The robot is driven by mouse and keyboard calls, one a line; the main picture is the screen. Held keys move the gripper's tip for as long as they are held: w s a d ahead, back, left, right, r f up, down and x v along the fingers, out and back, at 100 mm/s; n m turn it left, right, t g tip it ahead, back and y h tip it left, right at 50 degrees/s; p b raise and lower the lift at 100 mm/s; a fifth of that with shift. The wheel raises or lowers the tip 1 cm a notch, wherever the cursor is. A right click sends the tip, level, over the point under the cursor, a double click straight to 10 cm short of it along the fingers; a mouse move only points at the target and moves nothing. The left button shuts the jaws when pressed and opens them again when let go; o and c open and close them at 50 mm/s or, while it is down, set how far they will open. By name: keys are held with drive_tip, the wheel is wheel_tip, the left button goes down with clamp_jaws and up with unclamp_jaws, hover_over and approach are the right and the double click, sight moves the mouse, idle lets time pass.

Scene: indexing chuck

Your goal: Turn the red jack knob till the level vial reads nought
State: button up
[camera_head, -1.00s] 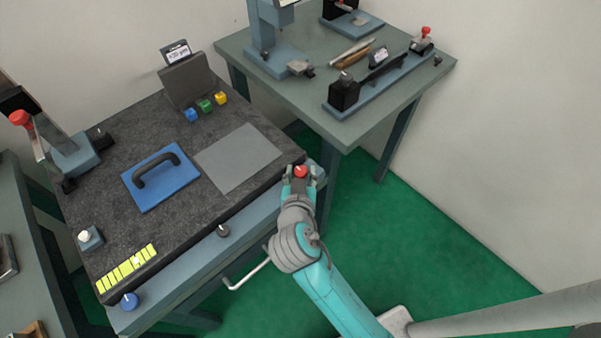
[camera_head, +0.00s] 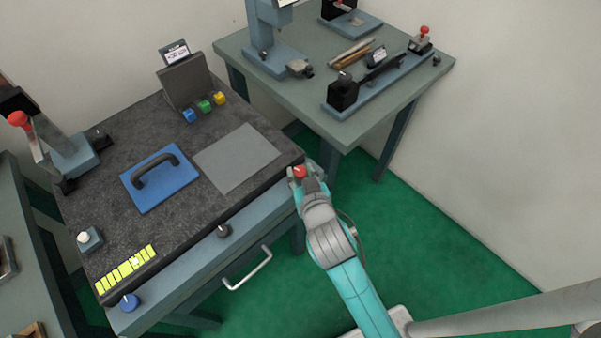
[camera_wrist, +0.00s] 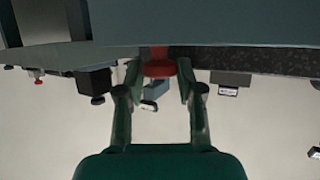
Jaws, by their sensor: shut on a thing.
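The red jack knob (camera_head: 299,172) is at the right front corner of the granite plate's bench. My gripper (camera_head: 304,174) is around it, its fingers closed on the knob's sides. In the wrist view the red knob (camera_wrist: 158,68) sits between the two fingertips (camera_wrist: 159,75). The level vial (camera_head: 126,270) is a yellow-green strip with dark division lines at the plate's left front edge. A pale mark, seemingly the bubble, shows right of its middle; its exact reading is too small to tell.
A blue knob (camera_head: 129,302) and a black knob (camera_head: 223,230) sit along the bench front. A metal handle (camera_head: 248,270) sticks out below. A blue plate with a black handle (camera_head: 160,178) lies on the granite (camera_head: 112,222). A second table (camera_head: 300,93) stands behind right.

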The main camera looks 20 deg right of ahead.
drive_tip(key=n+y, duration=0.4)
drive_tip(key=y, duration=0.1)
drive_tip(key=shift+d, duration=0.4)
drive_tip(key=n+y, duration=0.1)
drive_tip(key=n+g+y, duration=0.1)
drive_tip(key=n+y, duration=0.1)
drive_tip(key=n+g+y, duration=0.1)
drive_tip(key=y, duration=0.1)
drive_tip(key=shift+w+d+n, duration=0.2)
drive_tip(key=shift+d+n, duration=0.05)
drive_tip(key=shift+n, duration=0.15)
drive_tip(key=n+g+y, duration=0.1)
drive_tip(key=n+g, duration=0.1)
drive_tip(key=n+g+y, duration=0.2)
drive_tip(key=shift+w+d+y, duration=0.15)
drive_tip(key=shift+w+y, duration=0.05)
drive_tip(key=shift+y, duration=0.1)
drive_tip(key=shift+w+n+g+y, duration=0.15)
drive_tip(key=shift+n+g+y, duration=0.75)
drive_tip(key=shift+n+g, duration=1.15)
drive_tip(key=shift+f, duration=0.1)
drive_tip(key=o, duration=0.8)
